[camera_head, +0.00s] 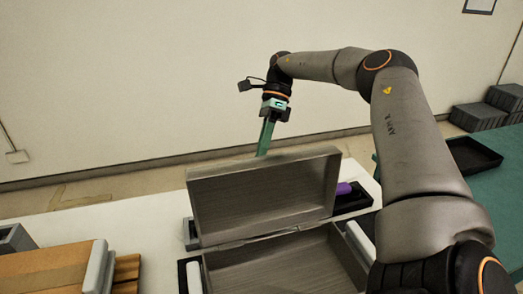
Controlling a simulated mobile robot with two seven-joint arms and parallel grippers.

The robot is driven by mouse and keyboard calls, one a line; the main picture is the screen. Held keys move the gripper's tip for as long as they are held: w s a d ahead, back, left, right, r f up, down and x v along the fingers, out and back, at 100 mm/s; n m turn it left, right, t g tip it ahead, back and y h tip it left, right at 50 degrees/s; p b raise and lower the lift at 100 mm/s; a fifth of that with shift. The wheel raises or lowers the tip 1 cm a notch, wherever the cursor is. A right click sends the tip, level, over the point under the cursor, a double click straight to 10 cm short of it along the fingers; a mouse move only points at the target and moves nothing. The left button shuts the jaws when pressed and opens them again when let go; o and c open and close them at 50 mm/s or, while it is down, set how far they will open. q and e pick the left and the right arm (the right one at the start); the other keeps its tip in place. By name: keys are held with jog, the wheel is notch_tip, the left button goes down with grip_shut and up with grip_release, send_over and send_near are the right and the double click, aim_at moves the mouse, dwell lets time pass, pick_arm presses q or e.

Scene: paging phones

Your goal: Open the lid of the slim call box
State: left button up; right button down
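A grey box (285,268) with wood-like grain, which I take to be the slim call box, stands on the white table. Its lid (262,196) is raised well up and tilted back, with the inner face towards me. The box interior looks empty where it shows; its front is cut off by the picture's bottom edge. My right gripper (263,150) is at the lid's top edge, fingers pointing down, their tips close to or just behind that edge. I cannot tell whether they touch it. The fingers show edge-on, so their opening is unclear. My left gripper is out of view.
A black tray (353,203) with a purple object (343,189) lies right of the lid. White handset-like pieces flank the box. A brown wooden case (45,270) stands at left. A black tray (473,158) sits on a green surface (505,205) at right. Bare white table (130,225) lies left of the lid.

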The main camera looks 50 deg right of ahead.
jog(key=shift+s+d+f, duration=0.1)
jog(key=shift+s+f, duration=0.2)
jog(key=shift+f, duration=0.05)
jog(key=c, duration=1)
grip_release()
jog(key=shift+d, duration=0.1)
jog(key=shift+o, duration=0.8)
jog(key=shift+w+r, duration=0.15)
jog(key=shift+r, duration=0.05)
jog(key=p+v, duration=0.2)
jog(key=v, duration=0.5)
jog(key=shift+r, duration=0.15)
